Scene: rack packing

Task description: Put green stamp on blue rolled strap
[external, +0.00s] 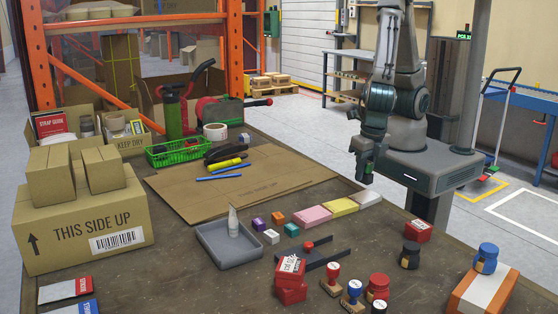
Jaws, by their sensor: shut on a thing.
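My gripper (366,172) hangs in the air above the far right part of the table, below my arm. It is shut on a small dark thing with a bit of green, which looks like the green stamp (369,179); the fingers hide much of it. A blue rounded thing (485,259), which I take for the blue rolled strap, stands on an orange and white box (483,291) at the front right corner. My gripper is well behind it, to its left and apart from it.
Red (332,280) and blue (352,294) stamps stand at the front beside stacked red boxes (290,280). A black jar-like thing (410,256) and a red box (418,231) stand between my gripper and the blue thing. A grey tray (228,245) and coloured blocks lie mid-table.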

